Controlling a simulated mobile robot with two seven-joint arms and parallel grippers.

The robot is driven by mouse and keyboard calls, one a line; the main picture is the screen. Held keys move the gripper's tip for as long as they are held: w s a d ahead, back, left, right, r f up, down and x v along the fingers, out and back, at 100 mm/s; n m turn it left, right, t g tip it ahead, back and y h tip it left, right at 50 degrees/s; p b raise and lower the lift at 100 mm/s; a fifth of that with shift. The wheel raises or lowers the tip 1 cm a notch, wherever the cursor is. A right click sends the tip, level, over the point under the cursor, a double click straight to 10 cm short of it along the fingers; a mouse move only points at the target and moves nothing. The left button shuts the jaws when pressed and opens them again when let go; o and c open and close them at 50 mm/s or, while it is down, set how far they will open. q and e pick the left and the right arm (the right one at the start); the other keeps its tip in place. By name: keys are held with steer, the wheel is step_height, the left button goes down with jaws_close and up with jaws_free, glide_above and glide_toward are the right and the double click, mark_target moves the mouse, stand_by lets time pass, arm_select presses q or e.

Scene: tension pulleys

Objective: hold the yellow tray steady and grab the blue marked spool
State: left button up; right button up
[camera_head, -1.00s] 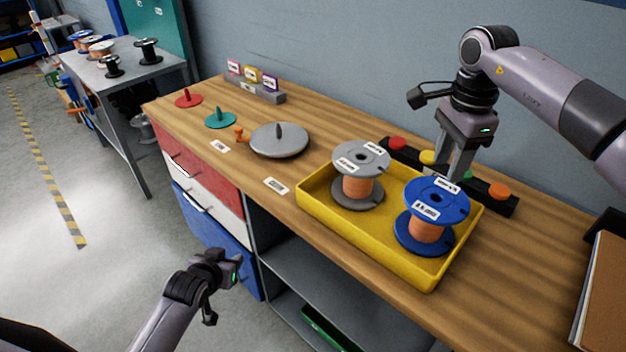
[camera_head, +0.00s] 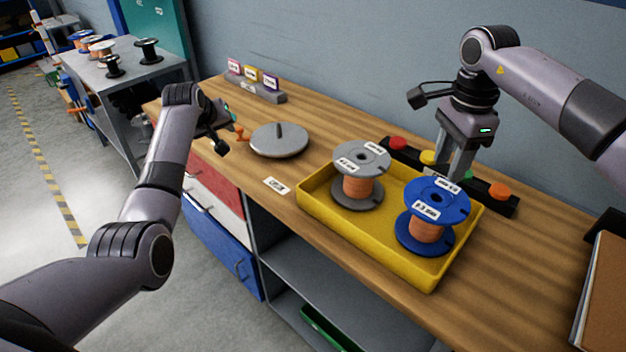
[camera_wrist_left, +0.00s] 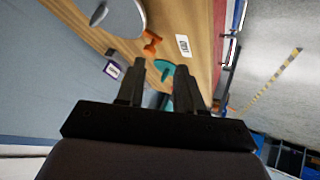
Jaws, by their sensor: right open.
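The yellow tray (camera_head: 365,238) sits on the wooden bench with two upright spools in it. The blue marked spool (camera_head: 437,197), wound with orange, stands in its right part. A grey spool (camera_head: 361,160), also orange-wound, stands in its left part. My right gripper (camera_head: 453,160) is open and points down at the tray's far side, behind the blue spool; its fingertips are partly hidden, so I cannot tell whether they touch the tray. My left gripper is over the bench's left part, far from the tray; its two fingers (camera_wrist_left: 158,75) are apart and empty in the left wrist view.
A grey turntable (camera_head: 279,141) with an orange knob (camera_head: 241,133) lies near my left gripper. A dark strip with coloured buttons (camera_head: 500,191) lies behind the tray. A label stand (camera_head: 255,88) is at the back left. A brown box (camera_head: 603,290) is at the right.

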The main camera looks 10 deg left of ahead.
arm_select(q)
step_height(320, 180, up, 6)
steer(key=w+d+h, duration=0.1)
steer(key=w+d, duration=0.1)
steer(key=n+g, duration=0.5)
steer(key=g, duration=0.3)
glide_above(313, 198)
steer(key=f, duration=0.8)
steer(key=shift+w+a+f, duration=0.15)
steer(key=shift+w+f, duration=0.1)
steer(key=shift+f, duration=0.1)
steer(key=shift+s+f, duration=0.25)
steer(key=shift+f, duration=3.5)
jaws_close()
